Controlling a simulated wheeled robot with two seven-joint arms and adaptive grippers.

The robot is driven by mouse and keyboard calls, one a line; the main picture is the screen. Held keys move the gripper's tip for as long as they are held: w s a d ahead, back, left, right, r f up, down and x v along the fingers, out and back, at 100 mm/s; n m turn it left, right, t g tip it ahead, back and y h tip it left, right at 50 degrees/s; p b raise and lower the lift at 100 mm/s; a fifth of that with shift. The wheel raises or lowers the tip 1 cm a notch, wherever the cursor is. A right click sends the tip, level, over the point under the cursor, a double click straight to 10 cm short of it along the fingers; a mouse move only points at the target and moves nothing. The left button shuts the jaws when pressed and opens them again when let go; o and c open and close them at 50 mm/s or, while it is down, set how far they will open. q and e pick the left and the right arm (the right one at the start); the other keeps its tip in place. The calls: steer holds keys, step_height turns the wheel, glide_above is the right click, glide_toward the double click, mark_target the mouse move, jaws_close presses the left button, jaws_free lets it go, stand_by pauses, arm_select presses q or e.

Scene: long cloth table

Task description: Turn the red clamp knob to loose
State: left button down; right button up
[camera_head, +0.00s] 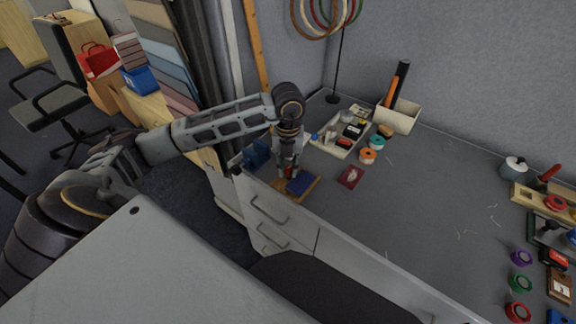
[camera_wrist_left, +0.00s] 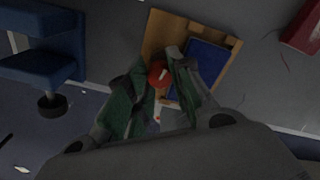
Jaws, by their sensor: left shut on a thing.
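The red clamp knob (camera_wrist_left: 157,72) shows in the left wrist view with a pale mark on its top. It sits at the left side of a small wooden board (camera_wrist_left: 155,40) with a blue panel (camera_wrist_left: 207,62). My left gripper (camera_wrist_left: 160,84) points down and is shut on the knob, with a dark green finger on each side of it. In the head view my left gripper (camera_head: 287,176) is over the board (camera_head: 312,190) near the table's front left edge, and it hides the knob. My right gripper is in neither view.
A blue object (camera_head: 257,153) stands at the table edge left of the gripper. A dark red flat item (camera_head: 350,177) lies to the right. Behind are a parts tray (camera_head: 339,150) and tape rolls (camera_head: 368,156). The table's middle is mostly clear.

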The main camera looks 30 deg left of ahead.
arm_select(q)
steer(key=shift+n, duration=0.6)
steer(key=shift+w, duration=0.1)
steer(key=shift+n, duration=0.6)
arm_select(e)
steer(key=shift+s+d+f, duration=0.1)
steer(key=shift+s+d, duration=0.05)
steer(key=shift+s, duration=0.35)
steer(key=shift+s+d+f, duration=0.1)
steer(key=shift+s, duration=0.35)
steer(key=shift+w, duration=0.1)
